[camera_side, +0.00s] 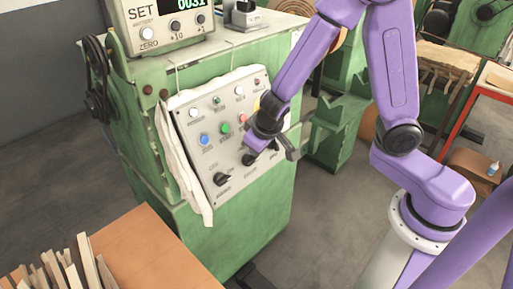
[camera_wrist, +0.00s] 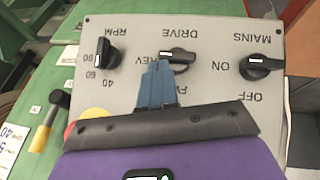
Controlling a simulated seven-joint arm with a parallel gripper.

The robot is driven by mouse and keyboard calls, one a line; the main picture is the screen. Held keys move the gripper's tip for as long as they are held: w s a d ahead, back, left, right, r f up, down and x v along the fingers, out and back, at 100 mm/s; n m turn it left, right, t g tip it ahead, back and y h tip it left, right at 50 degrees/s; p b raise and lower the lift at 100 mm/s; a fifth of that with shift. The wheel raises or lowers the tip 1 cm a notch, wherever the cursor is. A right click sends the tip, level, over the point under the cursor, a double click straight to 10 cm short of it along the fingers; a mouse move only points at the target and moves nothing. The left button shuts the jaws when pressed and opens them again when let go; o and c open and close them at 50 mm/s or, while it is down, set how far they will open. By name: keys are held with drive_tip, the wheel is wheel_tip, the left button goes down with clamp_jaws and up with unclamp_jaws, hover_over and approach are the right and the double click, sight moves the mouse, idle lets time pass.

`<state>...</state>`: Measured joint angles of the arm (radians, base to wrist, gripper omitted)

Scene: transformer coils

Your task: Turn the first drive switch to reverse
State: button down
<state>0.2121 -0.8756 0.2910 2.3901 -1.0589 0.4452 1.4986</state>
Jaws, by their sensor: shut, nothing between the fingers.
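The drive switch (camera_wrist: 178,56) is a black knob with a handle on the grey control panel (camera_wrist: 215,30). The wrist view shows the panel upside down. The knob's handle lies nearly level there, with its white mark at the left end, by the partly covered REV label. My gripper (camera_wrist: 157,66) is shut and empty, its blue fingers just below and left of the knob. I cannot tell whether they touch it. In the side view the switch (camera_side: 248,159) is just below my gripper. The FW lettering is partly hidden by the fingers.
The mains knob (camera_wrist: 260,67) is right of the drive switch in the wrist view, its mark toward ON. The RPM knob (camera_wrist: 105,52) is to the left. Coloured buttons, including a green one (camera_side: 225,128), sit above on the panel. A counter (camera_side: 170,22) stands on top.

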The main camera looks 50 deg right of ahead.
idle(0.5)
drive_tip(key=shift+r, duration=0.75)
drive_tip(key=shift+r, duration=0.1)
drive_tip(key=d+v, duration=0.2)
drive_tip(key=v, duration=0.8)
drive_tip(key=s+d+f+n+g+y, duration=0.1)
drive_tip(key=s+n, duration=0.4)
drive_tip(key=s, duration=0.5)
drive_tip(key=s+d+f+n+g+y, duration=0.1)
drive_tip(key=s+d+n+g, duration=0.1)
drive_tip(key=s+n, duration=0.4)
drive_tip(key=s+g, duration=0.1)
drive_tip(key=s, duration=0.3)
drive_tip(key=shift+s+d+g, duration=0.25)
drive_tip(key=shift+d+g, duration=0.05)
drive_tip(key=shift+d, duration=0.1)
